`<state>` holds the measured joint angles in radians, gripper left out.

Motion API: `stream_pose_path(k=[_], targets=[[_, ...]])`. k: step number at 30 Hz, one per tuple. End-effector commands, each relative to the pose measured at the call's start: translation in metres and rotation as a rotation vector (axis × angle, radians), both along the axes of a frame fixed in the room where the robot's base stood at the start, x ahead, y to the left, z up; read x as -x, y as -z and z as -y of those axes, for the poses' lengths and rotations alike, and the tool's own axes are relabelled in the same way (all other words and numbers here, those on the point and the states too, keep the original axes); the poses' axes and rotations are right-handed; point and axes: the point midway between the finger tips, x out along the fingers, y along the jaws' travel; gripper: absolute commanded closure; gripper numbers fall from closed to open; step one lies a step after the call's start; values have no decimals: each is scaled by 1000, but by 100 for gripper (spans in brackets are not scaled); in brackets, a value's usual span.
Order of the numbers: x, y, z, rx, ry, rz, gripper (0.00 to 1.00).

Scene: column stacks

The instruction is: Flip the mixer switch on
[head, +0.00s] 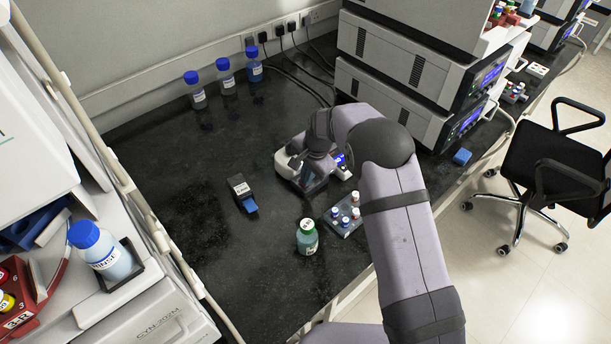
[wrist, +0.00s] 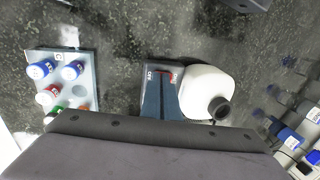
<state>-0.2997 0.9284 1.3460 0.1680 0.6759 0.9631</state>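The mixer (head: 284,165) is a low white device on the black bench, partly hidden by my arm in the head view. In the wrist view its white rounded body (wrist: 203,86) carries a dark round cup. Beside the body is a dark panel with a red switch (wrist: 163,74) between small labels that seem to read OFF and ON. My gripper (head: 310,167) is right over the mixer in the head view. In the wrist view its grey body fills the bottom edge, close to the panel.
A rack of capped vials (head: 345,217) and a green bottle (head: 307,237) stand close in front of the mixer. A small dark device (head: 242,192) lies to the left. Blue-capped bottles (head: 227,78) stand at the back. Stacked instruments (head: 400,95) stand at right.

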Motion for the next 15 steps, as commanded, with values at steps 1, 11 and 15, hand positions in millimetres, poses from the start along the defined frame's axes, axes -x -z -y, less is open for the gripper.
stream_pose_path(k=[1,11,15], targets=[[3,4,1,2,0,-8,100],[3,-14,2,1,1,-3,100],[6,-34,5,0,1,0,100]])
